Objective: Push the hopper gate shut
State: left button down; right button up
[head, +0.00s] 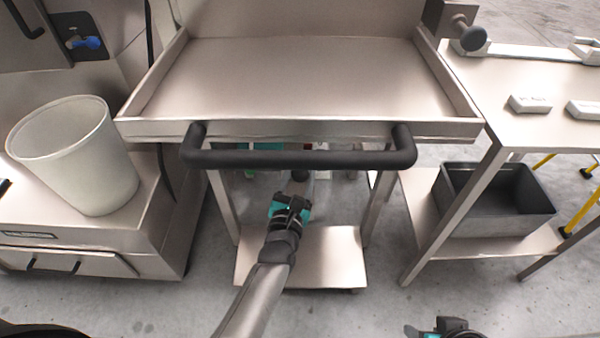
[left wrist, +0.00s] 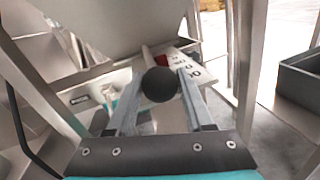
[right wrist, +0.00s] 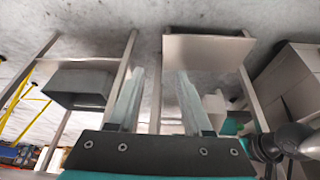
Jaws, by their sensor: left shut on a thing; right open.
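A dark round knob (left wrist: 160,85) sits between the fingers of my left gripper (head: 297,188). My left arm reaches under the front of the steel tray (head: 300,129), and the tray partly hides what is beyond that gripper. My left gripper is shut on the knob. A pale plate with dark markings (left wrist: 183,62) and a red part lies just behind the knob. The hopper gate itself does not show clearly, so I cannot tell how far it is open. My right gripper (right wrist: 155,88) is open and empty, away from the knob; part of it shows at the head view's bottom edge.
A black bar handle (head: 300,158) crosses the tray front above my left arm. A low shelf (head: 330,257) lies below. A white bucket (head: 75,160) stands left. A side table (head: 530,125) stands right, with a dark crate (head: 495,220) on its lower shelf. Floor is clear in front.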

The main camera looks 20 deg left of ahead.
pick_arm(q)
jog(key=shift+w, duration=0.1)
pick_arm(e)
jog(key=shift+f, duration=0.1)
pick_arm(q)
jog(key=shift+w+a, duration=0.15)
jog(key=shift+w, duration=0.2)
jog(key=shift+w+a+f+b, duration=0.1)
jog(key=shift+w+a+b, duration=0.05)
jog(key=shift+w+b, duration=0.3)
jog(key=shift+w+a+b, duration=0.15)
jog(key=shift+w+b, duration=0.05)
jog(key=shift+w, duration=0.5)
pick_arm(e)
jog(key=shift+w+a+r+t+y, duration=0.4)
jog(key=shift+w+a+r+t, duration=0.15)
jog(key=shift+a+t, duration=0.2)
pick_arm(q)
jog(key=shift+c, duration=1.5)
grip_release()
jog(key=shift+w, duration=0.1)
pick_arm(e)
jog(key=shift+w+f, duration=0.1)
jog(key=shift+w, duration=0.1)
